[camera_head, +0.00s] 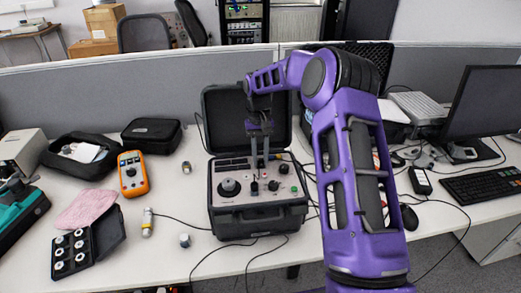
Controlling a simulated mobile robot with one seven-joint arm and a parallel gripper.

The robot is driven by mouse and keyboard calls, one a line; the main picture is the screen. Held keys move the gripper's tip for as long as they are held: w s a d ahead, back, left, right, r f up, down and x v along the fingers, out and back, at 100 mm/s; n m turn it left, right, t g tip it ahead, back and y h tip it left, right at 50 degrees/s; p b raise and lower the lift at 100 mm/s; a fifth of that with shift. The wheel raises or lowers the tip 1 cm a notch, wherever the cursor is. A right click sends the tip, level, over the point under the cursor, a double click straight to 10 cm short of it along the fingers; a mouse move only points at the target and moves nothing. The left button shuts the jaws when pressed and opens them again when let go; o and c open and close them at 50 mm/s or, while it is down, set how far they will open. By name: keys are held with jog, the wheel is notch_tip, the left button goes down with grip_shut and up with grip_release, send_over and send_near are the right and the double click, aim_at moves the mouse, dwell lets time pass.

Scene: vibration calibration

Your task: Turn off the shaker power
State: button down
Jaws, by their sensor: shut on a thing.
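The shaker (258,222) is a black case with its lid (222,110) open, standing on the white desk near the middle. Its grey panel carries a large black knob (228,187), smaller dark knobs (273,185), a green button (294,189) and a dark display strip at the back. My gripper (260,163) points down over the back middle of the panel, its two fingers close together at panel height. It is shut on a small control there; the fingers hide it, so I cannot tell which one or its setting.
An orange multimeter (132,174), a black pouch (152,134), a pink cloth (86,208) and a black box of round parts (74,254) lie left. Cables run across the desk. A monitor (488,103) and keyboard (483,185) stand right. A grey partition closes the back.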

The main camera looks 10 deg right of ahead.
jog(key=shift+w+g, duration=0.2)
jog(key=shift+g, duration=0.3)
jog(key=c, duration=0.7)
grip_release()
